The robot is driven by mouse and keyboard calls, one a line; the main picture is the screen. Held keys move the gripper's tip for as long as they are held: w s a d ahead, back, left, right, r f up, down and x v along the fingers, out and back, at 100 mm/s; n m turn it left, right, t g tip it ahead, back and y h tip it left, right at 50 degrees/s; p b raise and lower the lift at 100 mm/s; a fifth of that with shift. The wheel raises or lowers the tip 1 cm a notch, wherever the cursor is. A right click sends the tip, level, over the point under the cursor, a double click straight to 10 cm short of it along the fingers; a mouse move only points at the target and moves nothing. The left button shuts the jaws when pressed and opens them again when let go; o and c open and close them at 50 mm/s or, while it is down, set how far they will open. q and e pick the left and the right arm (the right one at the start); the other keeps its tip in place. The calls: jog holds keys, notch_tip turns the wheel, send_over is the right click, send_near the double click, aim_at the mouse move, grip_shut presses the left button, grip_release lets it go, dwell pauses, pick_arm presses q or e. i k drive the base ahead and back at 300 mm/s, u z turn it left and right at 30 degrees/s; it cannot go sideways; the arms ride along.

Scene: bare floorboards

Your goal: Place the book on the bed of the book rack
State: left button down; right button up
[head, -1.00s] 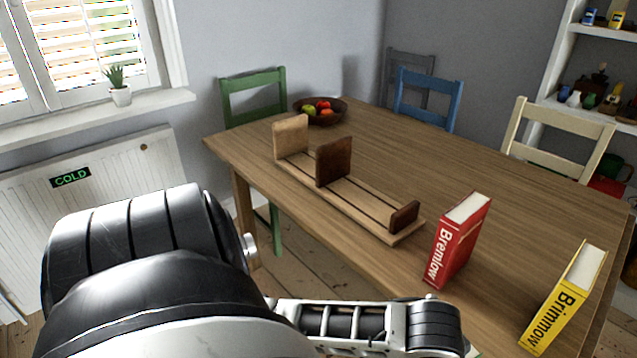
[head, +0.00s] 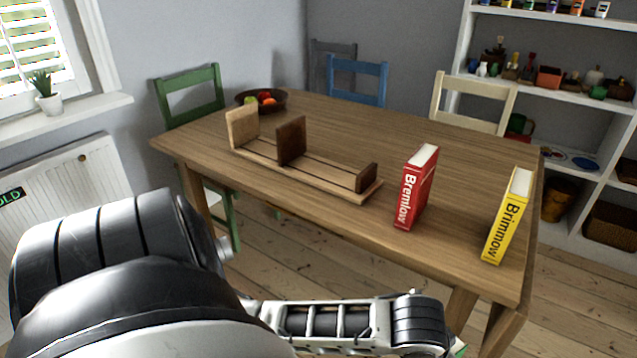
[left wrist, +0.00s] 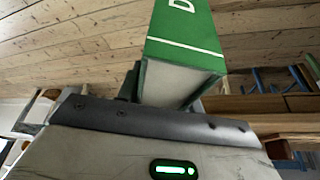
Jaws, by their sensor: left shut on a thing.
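A wooden book rack (head: 322,183) stands on the table, with a light end board, a dark brown divider and a low dark end piece. Its bed between divider and low end is empty. In the left wrist view a green book (left wrist: 185,30) with white lettering is held by my left gripper (left wrist: 168,92), which is shut on it. Floorboards show behind the book. In the head view my left arm crosses the bottom, below the table's near edge; its fingers are out of sight, and a sliver of green shows at the bottom edge. My right gripper is not in view.
A red book (head: 416,188) and a yellow book (head: 508,215) stand upright on the table (head: 400,130) right of the rack. A fruit bowl (head: 262,100) is at the back. Green, blue and cream chairs surround the table. A white shelf (head: 590,95) stands right.

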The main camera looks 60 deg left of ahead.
aim_at(269, 150)
jog(key=z, duration=2.15)
jog(key=k, duration=2.95)
jog(key=u, duration=1.55)
